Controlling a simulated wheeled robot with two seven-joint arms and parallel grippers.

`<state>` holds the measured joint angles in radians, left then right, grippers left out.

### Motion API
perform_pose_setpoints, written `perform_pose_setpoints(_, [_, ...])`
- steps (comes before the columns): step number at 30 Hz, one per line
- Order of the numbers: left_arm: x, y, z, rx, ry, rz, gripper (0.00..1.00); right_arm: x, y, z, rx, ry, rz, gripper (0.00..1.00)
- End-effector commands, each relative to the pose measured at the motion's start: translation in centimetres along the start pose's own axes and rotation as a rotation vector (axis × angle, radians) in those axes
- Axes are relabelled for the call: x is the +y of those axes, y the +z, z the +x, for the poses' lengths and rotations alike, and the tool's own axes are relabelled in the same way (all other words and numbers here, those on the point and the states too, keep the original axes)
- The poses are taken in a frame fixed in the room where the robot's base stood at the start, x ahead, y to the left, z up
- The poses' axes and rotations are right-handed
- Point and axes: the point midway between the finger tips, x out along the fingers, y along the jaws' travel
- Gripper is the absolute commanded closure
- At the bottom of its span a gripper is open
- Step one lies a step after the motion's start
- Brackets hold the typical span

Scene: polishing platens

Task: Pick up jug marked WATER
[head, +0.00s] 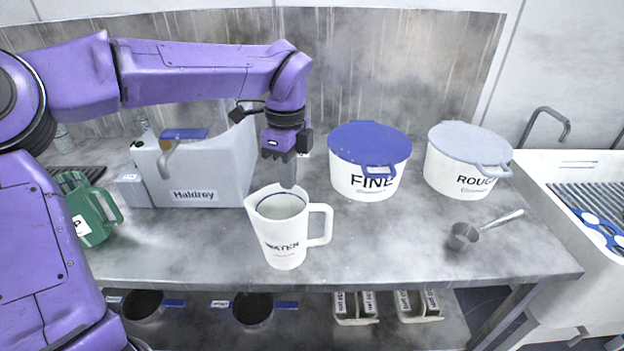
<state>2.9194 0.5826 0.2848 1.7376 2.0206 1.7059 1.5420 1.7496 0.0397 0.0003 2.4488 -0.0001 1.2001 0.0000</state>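The white jug marked WATER (284,240) stands upright near the front middle of the grey bench, with its handle on the right and its open top facing up. The jug shows no tilt or lift. My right gripper is not in view.
A green jug (88,212) stands at the left, beside the grey Haldrey machine (205,170). White tubs marked FINE (362,180) and ROUGH (458,172) stand at the back right. A metal scoop (466,236) lies at the right. A sink (575,185) adjoins the bench.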

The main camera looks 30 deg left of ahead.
Motion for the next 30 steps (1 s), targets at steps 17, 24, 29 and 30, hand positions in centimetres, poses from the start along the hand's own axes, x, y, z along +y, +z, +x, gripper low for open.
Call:
perform_pose_setpoints(17, [4.7,0.4,-2.4,-0.003,-0.009,0.009,1.0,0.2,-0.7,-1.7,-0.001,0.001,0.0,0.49])
perform_pose_setpoints(24, [4.6,0.3,-2.4,-0.003,-0.009,0.012,0.57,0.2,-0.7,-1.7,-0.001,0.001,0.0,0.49])
perform_pose_setpoints(29, [4.6,0.3,-2.4,-0.003,-0.009,0.012,0.2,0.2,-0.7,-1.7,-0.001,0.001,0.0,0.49])
perform_pose_setpoints(30, [4.6,0.3,-2.4,-0.003,-0.009,0.012,0.2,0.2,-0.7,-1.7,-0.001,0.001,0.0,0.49])
